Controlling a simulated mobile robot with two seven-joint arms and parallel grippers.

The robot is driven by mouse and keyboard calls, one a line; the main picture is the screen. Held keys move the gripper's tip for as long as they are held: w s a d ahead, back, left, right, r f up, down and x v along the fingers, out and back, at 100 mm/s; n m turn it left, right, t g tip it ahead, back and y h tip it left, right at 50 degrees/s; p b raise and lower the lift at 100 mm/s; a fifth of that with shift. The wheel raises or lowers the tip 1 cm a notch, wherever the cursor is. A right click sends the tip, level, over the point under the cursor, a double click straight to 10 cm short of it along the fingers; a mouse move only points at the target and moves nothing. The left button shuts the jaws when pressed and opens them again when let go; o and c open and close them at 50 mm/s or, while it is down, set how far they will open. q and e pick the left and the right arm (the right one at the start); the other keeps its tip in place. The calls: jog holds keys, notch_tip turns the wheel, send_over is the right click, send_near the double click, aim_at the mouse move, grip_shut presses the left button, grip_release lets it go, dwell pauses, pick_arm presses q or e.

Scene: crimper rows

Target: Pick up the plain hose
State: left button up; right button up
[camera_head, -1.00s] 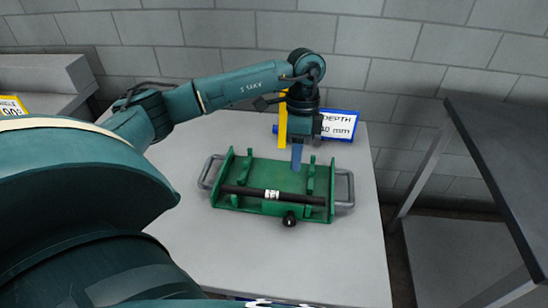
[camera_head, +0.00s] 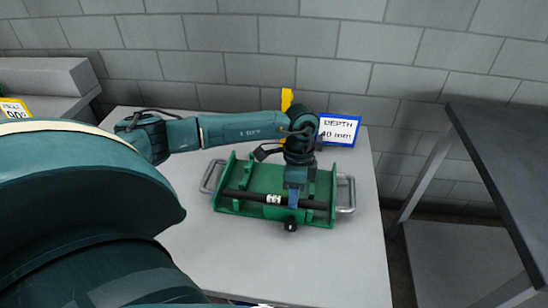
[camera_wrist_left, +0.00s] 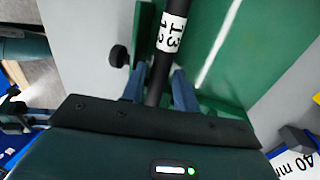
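A black hose (camera_head: 240,194) with a white label lies across the green tray (camera_head: 226,207) in the head view. In the left wrist view the hose (camera_wrist_left: 180,8) runs from the top down between my fingers, its label reading 13. My left gripper (camera_head: 293,198) points down at the hose, right of the label. In the left wrist view the blue fingers of my left gripper (camera_wrist_left: 160,85) stand on either side of the hose, apart, with no clear grip on it. The stretch of hose nearest the palm is hidden. My right gripper is out of view.
The tray has metal handles at both ends and a black knob (camera_head: 291,225) at its front. A blue-framed sign reading 40 mm (camera_head: 339,130) and a yellow upright piece (camera_head: 286,100) stand behind it. The grey table (camera_head: 290,270) is clear in front. A dark-topped table (camera_head: 505,150) stands right.

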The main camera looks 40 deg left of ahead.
pick_arm(q)
jog(key=shift+c, duration=0.4)
grip_shut()
